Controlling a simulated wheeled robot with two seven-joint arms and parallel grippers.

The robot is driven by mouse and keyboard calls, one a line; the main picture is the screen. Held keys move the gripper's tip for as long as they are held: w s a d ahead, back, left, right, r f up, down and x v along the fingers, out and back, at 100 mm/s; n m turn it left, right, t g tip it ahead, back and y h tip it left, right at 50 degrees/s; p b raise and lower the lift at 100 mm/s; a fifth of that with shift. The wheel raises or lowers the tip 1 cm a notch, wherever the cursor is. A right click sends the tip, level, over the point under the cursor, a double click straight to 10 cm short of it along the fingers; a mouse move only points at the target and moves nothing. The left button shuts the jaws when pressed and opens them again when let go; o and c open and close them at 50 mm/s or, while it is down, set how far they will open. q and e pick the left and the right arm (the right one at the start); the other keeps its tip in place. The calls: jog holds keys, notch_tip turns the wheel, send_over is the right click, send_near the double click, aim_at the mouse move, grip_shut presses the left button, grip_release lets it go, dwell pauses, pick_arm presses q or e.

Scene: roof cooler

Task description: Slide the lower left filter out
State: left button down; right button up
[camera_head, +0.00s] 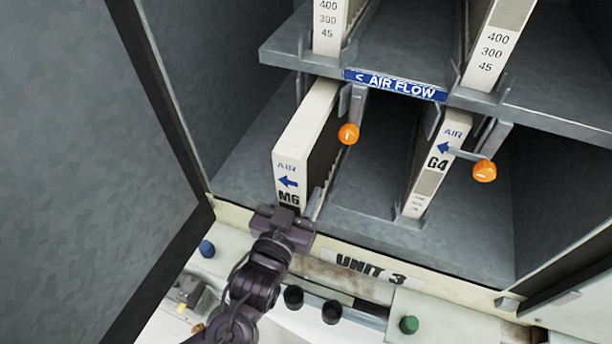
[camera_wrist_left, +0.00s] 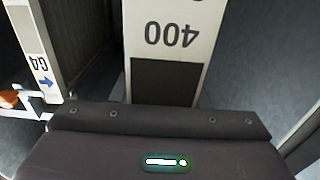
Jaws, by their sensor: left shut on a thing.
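The lower left filter (camera_head: 299,150) is a pale upright panel marked AIR, a blue left arrow and M6, in the lower bay of the cabinet. Its front edge stands forward of the lower right filter, marked G4 (camera_head: 428,170). My left gripper (camera_head: 291,218) is at the foot of its front edge and is shut on it; the gripper body hides the fingertips. In the left wrist view the filter's front face (camera_wrist_left: 172,40) shows 400 and a dark patch, running down behind my gripper. My right gripper is in neither view.
Orange knobs (camera_head: 348,134) hang on latches beside both lower filters. A shelf with an AIR FLOW label (camera_head: 395,84) lies above. The open door (camera_head: 75,150) is at left.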

pick_arm(q)
jog(key=p+v, duration=0.8)
jog(key=v, duration=2.2)
jog(key=shift+r, duration=0.35)
jog(key=shift+s+f, duration=0.1)
